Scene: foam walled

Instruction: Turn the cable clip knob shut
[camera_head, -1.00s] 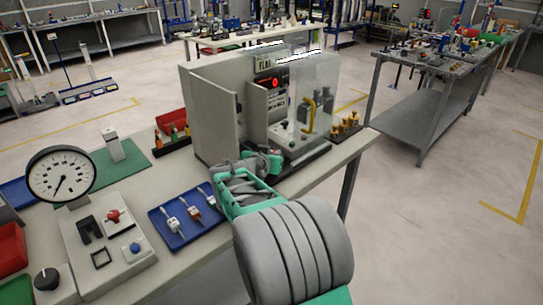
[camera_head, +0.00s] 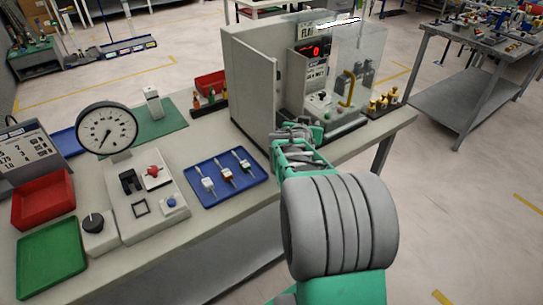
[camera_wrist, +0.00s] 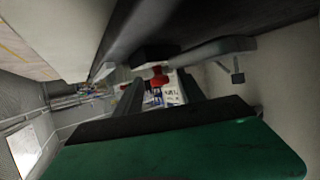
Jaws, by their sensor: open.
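A small red knob-like part (camera_wrist: 158,78) shows near the middle of the wrist view, under a dark block; I cannot tell for sure that it is the cable clip knob. In the head view no cable clip can be made out at my gripper. My gripper (camera_head: 297,133) is at the front of the grey cabinet (camera_head: 252,95), beside its open door panel. Its jaws are apart, and nothing is seen held. My own arm hides part of the bench front.
A clear guard (camera_head: 360,65) with a yellow handle (camera_head: 347,88) stands right of the cabinet. A blue tray (camera_head: 250,182) with small tools lies to the left. Further left are a round dial gauge (camera_head: 105,128) and a red bin (camera_head: 43,200).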

